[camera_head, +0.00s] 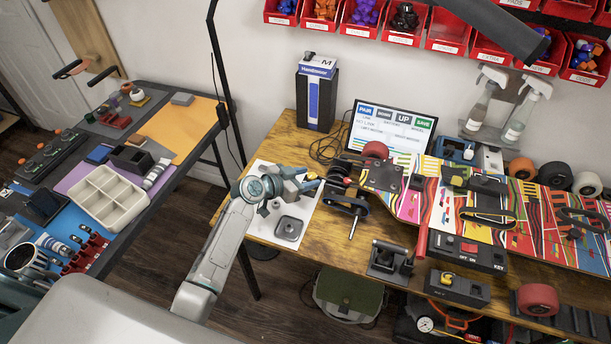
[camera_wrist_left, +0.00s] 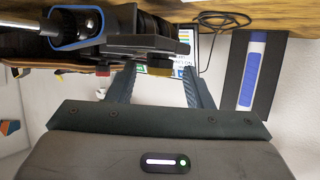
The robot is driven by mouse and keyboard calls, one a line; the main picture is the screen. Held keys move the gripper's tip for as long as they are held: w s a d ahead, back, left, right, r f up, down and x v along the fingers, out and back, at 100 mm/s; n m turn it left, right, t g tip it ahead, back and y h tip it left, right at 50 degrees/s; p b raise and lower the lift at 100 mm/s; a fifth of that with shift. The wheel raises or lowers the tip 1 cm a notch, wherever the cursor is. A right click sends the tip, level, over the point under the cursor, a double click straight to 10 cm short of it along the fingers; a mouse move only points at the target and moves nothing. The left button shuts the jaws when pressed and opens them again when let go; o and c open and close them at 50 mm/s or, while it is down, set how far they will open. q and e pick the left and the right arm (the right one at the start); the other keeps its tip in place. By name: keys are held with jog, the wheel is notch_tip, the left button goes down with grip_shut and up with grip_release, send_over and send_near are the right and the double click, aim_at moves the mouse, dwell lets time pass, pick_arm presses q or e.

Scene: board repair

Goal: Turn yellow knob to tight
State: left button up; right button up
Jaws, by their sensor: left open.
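A small yellow knob (camera_head: 312,176) sits by the black truck (camera_head: 345,198) at the left end of the colourful skateboard (camera_head: 425,200). In the left wrist view the yellow knob (camera_wrist_left: 158,71) shows between my two finger tips, below the dark truck (camera_wrist_left: 125,35). A red knob (camera_wrist_left: 103,71) is beside it, outside the fingers. My left gripper (camera_head: 303,182) is open and reaches up to the truck; its fingers also show in the wrist view (camera_wrist_left: 160,84). I cannot tell whether they touch the yellow knob. My right gripper is not in view.
A black box (camera_head: 463,287) with another yellow knob and a switch box (camera_head: 468,251) stand at the front. A grey square part (camera_head: 289,229) lies on white paper under my left gripper.

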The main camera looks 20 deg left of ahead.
pick_arm(q)
jog(key=shift+c, duration=0.5)
jog(key=c, duration=0.9)
jog(key=n+y+p, duration=0.1)
jog(key=p, duration=0.1)
jog(key=n+t+y+p, duration=0.1)
jog(key=y+p, duration=0.1)
jog(key=n+y+p, duration=0.1)
jog(key=n, duration=0.1)
jog(key=shift+s+d+r+t+p, duration=0.15)
jog(key=shift+d+r+t+p, duration=0.15)
jog(key=shift+d+t+p, duration=0.1)
jog(key=shift+f+n+y+p, duration=0.25)
jog(key=shift+n+y+p, duration=0.15)
jog(key=shift+y+p, duration=0.2)
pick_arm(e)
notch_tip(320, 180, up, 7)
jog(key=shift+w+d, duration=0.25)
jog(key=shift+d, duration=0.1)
pick_arm(q)
jog(key=o, duration=1)
jog(key=shift+s, duration=0.1)
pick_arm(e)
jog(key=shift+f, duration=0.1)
